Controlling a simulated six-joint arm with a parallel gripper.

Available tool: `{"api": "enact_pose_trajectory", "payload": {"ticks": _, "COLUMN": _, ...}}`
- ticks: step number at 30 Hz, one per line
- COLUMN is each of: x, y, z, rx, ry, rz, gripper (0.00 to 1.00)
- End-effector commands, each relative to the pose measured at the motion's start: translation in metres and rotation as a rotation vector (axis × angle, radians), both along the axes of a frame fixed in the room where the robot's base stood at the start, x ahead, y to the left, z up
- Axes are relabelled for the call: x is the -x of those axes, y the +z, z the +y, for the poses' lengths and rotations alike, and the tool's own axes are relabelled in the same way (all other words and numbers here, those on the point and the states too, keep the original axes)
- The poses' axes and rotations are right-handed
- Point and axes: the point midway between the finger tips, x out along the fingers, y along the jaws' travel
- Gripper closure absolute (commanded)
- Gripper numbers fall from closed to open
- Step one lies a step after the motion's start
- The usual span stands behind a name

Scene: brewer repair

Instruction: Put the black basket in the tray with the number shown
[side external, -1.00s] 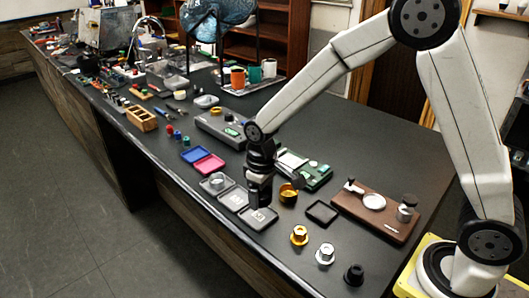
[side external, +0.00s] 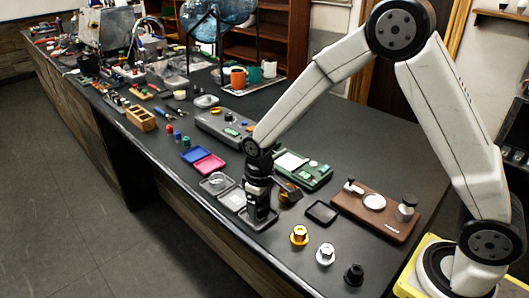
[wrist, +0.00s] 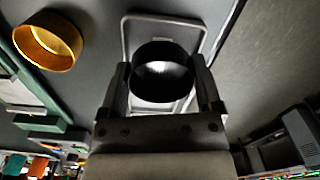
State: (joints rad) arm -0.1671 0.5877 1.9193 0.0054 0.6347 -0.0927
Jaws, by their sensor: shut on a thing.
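My gripper (wrist: 162,88) is shut on the black basket (wrist: 162,66), a dark round cup whose open end and pale inside show between the two fingers. In the side view my gripper (side external: 259,212) points down over the front grey tray (side external: 272,222), the nearest of a row of grey trays. The wrist view shows the basket inside the outline of that tray's rim (wrist: 126,40). I cannot tell whether the basket touches the tray floor. The middle grey tray (side external: 233,200) and the far grey tray (side external: 217,184) lie beyond. Their numbers are not readable.
A gold basket (wrist: 48,42) stands close beside my gripper. A green scale (side external: 312,175), an empty black square tray (side external: 321,213) and a brown board (side external: 378,218) lie to the right. Gold, silver and black knobs stand in front. The counter's edge is near the left.

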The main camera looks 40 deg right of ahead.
Motion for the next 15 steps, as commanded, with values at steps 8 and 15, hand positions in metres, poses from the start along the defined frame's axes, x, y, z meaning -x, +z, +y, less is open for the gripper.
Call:
{"api": "enact_pose_trajectory", "payload": {"ticks": 8, "x": -0.0001, "y": -0.0059, "z": 0.0, "rx": 0.0, "ry": 0.0, "rz": 0.0, "gripper": 0.84}}
{"api": "enact_pose_trajectory", "payload": {"ticks": 15, "x": 0.0, "y": -0.0108, "z": 0.0, "rx": 0.0, "ry": 0.0, "rz": 0.0, "gripper": 0.84}}
